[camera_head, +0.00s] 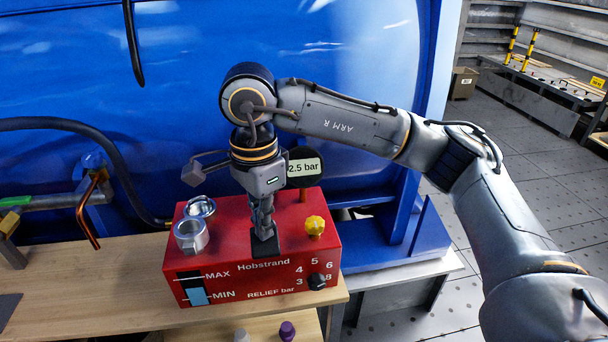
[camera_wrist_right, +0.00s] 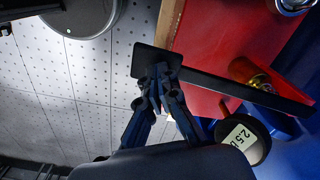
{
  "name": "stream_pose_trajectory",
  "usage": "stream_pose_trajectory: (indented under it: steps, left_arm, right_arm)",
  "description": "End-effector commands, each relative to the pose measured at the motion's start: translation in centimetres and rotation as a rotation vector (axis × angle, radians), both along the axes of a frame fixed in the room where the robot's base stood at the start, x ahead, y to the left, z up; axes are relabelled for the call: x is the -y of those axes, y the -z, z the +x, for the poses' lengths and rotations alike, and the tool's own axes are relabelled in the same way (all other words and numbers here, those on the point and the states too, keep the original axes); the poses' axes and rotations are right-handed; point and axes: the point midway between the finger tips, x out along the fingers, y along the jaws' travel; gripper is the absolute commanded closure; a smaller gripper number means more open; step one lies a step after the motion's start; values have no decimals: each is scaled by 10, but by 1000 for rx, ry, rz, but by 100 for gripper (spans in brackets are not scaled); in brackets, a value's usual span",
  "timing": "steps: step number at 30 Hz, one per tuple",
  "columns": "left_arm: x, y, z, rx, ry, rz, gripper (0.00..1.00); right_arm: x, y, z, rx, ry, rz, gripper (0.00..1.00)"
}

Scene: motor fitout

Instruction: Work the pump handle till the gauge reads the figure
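The red pump box (camera_head: 230,262) stands on a wooden bench, marked "Hobstrand", with a MAX/MIN level window. The round black gauge (camera_head: 305,168) behind it reads 2.5 bar, its left edge partly covered by my right arm; it also shows in the wrist view (camera_wrist_right: 243,140). The black pump handle (camera_head: 266,246) is a bar with a flat end plate; the bar shows in the wrist view (camera_wrist_right: 225,85). My right gripper (camera_head: 264,229) comes down from above, its fingers close together on the handle's plate end (camera_wrist_right: 158,76). My left gripper is not in view.
A yellow knob (camera_head: 315,226) and a black relief dial (camera_head: 318,281) sit at the box's right. An open metal filler neck (camera_head: 190,236) is at its left. A blue machine wall (camera_head: 180,80) stands close behind. The bench (camera_head: 110,290) is mostly bare at left.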

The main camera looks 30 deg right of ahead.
Motion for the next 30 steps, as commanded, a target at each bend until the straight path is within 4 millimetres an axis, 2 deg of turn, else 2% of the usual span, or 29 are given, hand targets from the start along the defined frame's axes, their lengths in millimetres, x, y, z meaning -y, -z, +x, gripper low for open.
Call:
stream_pose_trajectory:
  steps: [7,16,20,30]
  left_arm:
    - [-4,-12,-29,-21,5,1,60]
    - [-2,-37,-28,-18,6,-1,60]
    - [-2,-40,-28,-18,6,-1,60]
    - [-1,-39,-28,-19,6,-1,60]
  right_arm:
    - [-1,-34,-2,3,2,1,100]
    - [-2,-74,-7,2,0,0,100]
    - [-2,-82,-8,1,0,-1,100]
    - [-2,-81,-8,2,1,0,100]
